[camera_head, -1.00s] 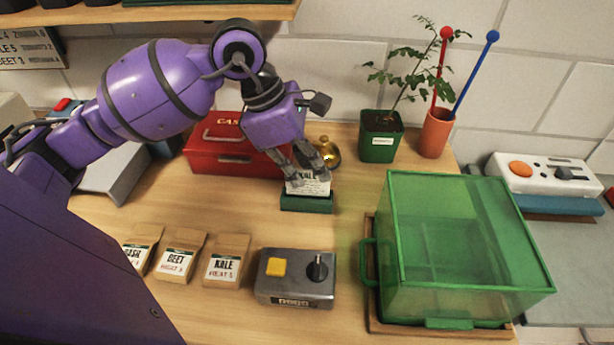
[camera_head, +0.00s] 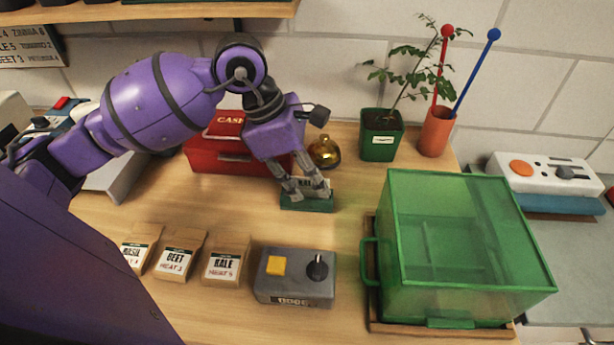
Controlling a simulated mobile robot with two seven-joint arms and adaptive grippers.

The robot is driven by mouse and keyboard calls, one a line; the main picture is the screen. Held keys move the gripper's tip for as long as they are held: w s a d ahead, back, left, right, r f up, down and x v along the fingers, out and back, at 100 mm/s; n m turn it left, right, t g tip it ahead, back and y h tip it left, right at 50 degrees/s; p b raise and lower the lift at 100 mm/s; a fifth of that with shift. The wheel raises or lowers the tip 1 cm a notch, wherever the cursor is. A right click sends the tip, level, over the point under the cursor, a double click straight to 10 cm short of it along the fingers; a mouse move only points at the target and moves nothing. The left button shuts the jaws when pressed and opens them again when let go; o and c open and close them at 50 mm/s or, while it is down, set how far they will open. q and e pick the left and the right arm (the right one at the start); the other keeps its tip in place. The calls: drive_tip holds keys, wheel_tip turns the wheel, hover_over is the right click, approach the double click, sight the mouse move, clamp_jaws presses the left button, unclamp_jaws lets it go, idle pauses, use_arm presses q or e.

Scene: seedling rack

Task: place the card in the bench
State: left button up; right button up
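A small card (camera_head: 306,183) shows only in part between the fingers of my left gripper. It is at a low dark-green holder (camera_head: 308,205) on the wooden bench (camera_head: 345,190). The fingers of my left gripper (camera_head: 307,194) point down, spread apart, one on each side of the card, close to the holder's top. They hide most of the card's face, so I cannot tell how deep it sits or whether they touch it. My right gripper is not in view.
A red cash box (camera_head: 215,155) and a gold bell (camera_head: 324,152) stand behind the gripper. A green potted plant (camera_head: 380,145) is behind to the right. A grey control box (camera_head: 295,290), seed packets (camera_head: 225,262) and a green transparent case (camera_head: 455,250) stand in front.

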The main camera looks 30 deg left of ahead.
use_arm(q)
drive_tip(key=v, duration=1.2)
drive_tip(key=shift+r, duration=0.2)
drive_tip(key=shift+d, duration=0.1)
